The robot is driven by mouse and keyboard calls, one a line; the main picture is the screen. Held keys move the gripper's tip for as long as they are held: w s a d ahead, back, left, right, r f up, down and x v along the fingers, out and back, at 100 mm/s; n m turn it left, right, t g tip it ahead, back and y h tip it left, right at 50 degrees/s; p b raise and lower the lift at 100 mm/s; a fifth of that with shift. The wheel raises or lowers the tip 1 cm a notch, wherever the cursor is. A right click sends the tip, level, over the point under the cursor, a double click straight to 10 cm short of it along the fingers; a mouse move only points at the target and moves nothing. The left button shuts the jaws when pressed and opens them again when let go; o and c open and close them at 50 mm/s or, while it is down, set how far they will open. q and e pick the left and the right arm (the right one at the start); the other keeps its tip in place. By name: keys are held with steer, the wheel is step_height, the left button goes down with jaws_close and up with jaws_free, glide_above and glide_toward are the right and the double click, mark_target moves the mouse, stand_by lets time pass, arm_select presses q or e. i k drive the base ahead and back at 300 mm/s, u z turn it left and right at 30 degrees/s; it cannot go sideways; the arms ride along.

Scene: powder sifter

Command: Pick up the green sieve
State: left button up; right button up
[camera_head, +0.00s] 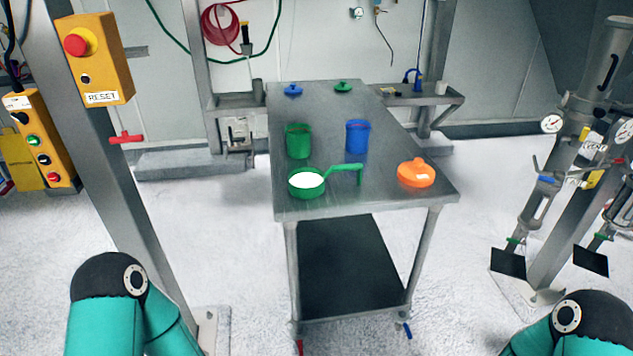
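The green sieve (307,194) lies near the front left of the metal table. It is a round green rim with a white inside, and its green handle (345,171) points right and bends down at the end. Neither gripper shows in the head view. Only teal and black parts of my arms show at the bottom left and bottom right corners, well short of the table.
The metal table (330,207) also holds a green container (298,141), a blue container (358,136), an orange rounded object (416,173), and blue (292,90) and green (343,86) lids at the back. A grey post (120,190) stands left. Machinery (585,150) stands right. Floor before the table is clear.

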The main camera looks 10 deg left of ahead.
mark_target(303, 183)
steer(key=k, duration=1.2)
steer(key=z, duration=0.35)
steer(key=i, duration=1.75)
steer(key=u, duration=0.85)
steer(key=i, duration=0.55)
steer(key=u, duration=0.35)
steer(key=k, duration=0.9)
steer(key=u, duration=0.1)
steer(key=i, duration=0.4)
steer(key=u, duration=0.05)
